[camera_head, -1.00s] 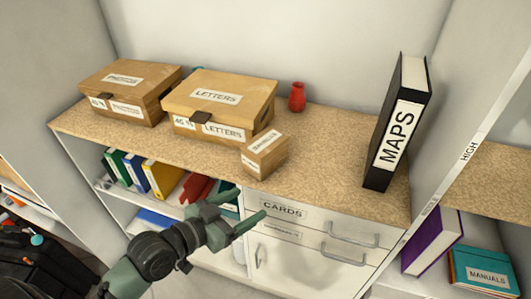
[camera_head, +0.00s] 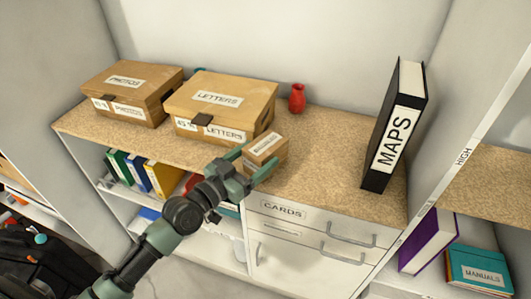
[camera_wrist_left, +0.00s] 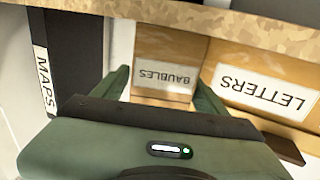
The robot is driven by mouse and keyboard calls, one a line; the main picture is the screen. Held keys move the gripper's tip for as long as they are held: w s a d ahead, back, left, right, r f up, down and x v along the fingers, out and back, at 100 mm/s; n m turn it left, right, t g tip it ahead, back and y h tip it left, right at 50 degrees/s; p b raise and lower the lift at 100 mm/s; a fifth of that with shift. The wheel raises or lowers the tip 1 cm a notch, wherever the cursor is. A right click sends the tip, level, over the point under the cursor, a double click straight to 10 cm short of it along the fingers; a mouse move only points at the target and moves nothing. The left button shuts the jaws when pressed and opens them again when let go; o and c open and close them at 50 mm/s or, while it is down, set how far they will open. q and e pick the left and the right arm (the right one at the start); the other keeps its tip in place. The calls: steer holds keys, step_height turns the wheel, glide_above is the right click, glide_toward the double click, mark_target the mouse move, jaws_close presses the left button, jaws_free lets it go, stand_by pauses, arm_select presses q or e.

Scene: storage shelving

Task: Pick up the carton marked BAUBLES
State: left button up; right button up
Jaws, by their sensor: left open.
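The carton marked BAUBLES (camera_head: 268,146) is a small brown box with white labels. It stands on the speckled top of the cabinet, near the front edge, to the right of the LETTERS box. My left gripper (camera_head: 250,162) is open at the carton's front, its fingers pointing toward it. In the left wrist view the carton (camera_wrist_left: 165,55) lies between the two open fingers (camera_wrist_left: 160,92), with the BAUBLES label facing me. I cannot tell whether the fingers touch it. My right gripper is not in view.
The LETTERS box (camera_head: 222,98) stands close left of the carton, with the PHOTOS box (camera_head: 130,85) farther left. A red vase (camera_head: 297,98) is behind. The black MAPS binder (camera_head: 395,130) stands right. The speckled top (camera_head: 335,150) is clear between carton and binder.

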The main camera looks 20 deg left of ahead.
mark_target(266, 148)
arm_select(q)
steer(key=x, duration=0.4)
steer(key=shift+f, duration=0.15)
steer(key=shift+a, duration=0.1)
steer(key=c, duration=1.5)
steer(key=shift+c, duration=0.2)
steer(key=shift+r, duration=0.2)
